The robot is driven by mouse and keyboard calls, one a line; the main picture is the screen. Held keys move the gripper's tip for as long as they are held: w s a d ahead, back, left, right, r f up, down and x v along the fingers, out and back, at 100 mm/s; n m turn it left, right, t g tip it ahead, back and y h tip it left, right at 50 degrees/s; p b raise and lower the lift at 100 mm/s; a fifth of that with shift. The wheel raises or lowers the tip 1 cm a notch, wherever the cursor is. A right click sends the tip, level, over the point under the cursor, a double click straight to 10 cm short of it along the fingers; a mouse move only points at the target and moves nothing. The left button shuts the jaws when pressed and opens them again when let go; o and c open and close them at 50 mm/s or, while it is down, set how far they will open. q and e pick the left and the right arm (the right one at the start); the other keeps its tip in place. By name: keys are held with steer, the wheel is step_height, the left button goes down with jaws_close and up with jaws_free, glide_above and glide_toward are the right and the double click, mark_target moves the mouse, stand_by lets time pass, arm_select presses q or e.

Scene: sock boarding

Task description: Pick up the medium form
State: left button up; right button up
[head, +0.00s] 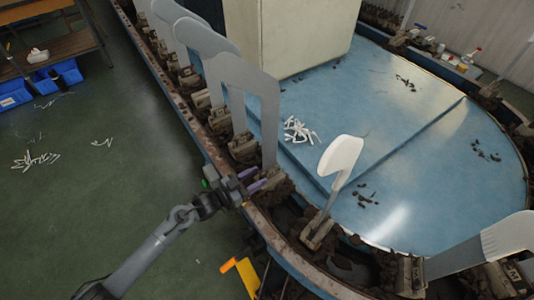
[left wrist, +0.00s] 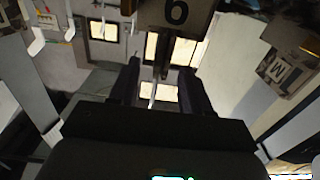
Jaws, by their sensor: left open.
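Several grey flat foot-shaped forms stand upright in a row on the rail; the nearest plain one (head: 266,110) rises just beyond my left gripper (head: 248,180). My left gripper is open beside that form's base, at the outer rail edge, with its fingers pointing towards the base. In the left wrist view the two dark fingers (left wrist: 160,85) are apart, with a thin pale strip between them; I cannot tell if it is a form's edge. A block marked 6 (left wrist: 177,14) is above the fingers. A block at right (left wrist: 288,72) bears a letter like W, or M inverted.
A form with a white sock end (head: 341,158) stands right of the gripper, and another (head: 508,237) leans at lower right. The rusty rail (head: 190,115) curves round a blue table (head: 400,130) with white scraps. An orange piece (head: 247,275) lies below.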

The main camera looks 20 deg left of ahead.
mark_target(276, 165)
arm_select(q)
steer(key=shift+x, duration=0.8)
steer(key=shift+w+d+b, duration=0.2)
steer(key=shift+w+b, duration=0.1)
steer(key=shift+b, duration=0.2)
steer(key=b+x, duration=0.2)
steer(key=x, duration=0.2)
steer(key=shift+w+d+r, duration=0.1)
steer(key=shift+w, duration=0.15)
steer(key=shift+s, duration=0.1)
steer(key=shift+c, duration=0.2)
steer(key=shift+r, duration=0.1)
jaws_close()
